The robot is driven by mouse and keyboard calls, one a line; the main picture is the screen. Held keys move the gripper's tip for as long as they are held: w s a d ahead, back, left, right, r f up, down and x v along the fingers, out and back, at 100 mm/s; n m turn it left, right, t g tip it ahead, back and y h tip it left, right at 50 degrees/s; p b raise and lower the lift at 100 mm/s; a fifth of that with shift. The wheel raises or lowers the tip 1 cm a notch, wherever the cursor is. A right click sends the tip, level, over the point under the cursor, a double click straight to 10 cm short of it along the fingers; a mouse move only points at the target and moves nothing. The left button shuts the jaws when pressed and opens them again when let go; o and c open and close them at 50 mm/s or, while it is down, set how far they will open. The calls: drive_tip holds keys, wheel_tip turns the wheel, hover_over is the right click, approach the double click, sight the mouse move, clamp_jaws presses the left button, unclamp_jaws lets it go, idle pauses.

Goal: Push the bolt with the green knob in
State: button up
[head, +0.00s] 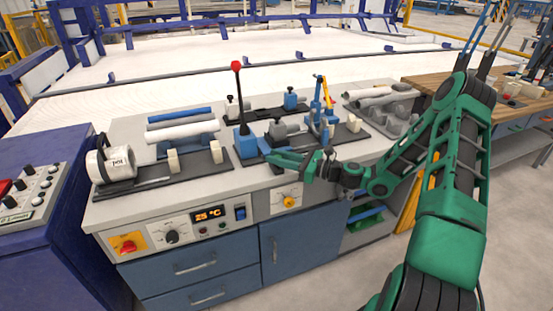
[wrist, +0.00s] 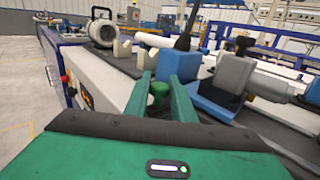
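The green knob (wrist: 158,92) shows in the wrist view, between the two fingers of my gripper (wrist: 161,86). The fingers stand apart on either side of it; I cannot tell whether they touch it. The bolt's shaft is not clearly visible. In the head view my gripper (head: 276,156) is low over the front of the bench, beside a blue block (head: 246,143) with a tall red-knobbed lever (head: 237,90). I cannot make out the green knob against the gripper there.
A white and grey pipe piece (head: 111,165) lies on a dark plate at the left. Blue and white pipes (head: 180,133) rest behind. A blue and grey clamp fixture (head: 317,122) stands right of the lever. The bench's front edge (head: 200,203) is clear.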

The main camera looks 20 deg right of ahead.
clamp_jaws()
drive_tip(key=shift+w, duration=1.45)
drive_tip(key=o, duration=0.7)
unclamp_jaws()
drive_tip(key=shift+w, duration=0.15)
drive_tip(key=shift+c, duration=0.2)
drive_tip(key=shift+s+d, duration=0.1)
drive_tip(key=shift+s, duration=0.1)
drive_tip(key=v, duration=1)
drive_tip(key=shift+d, duration=0.25)
drive_tip(key=shift+s+a, duration=0.1)
drive_tip(key=shift+s, duration=0.05)
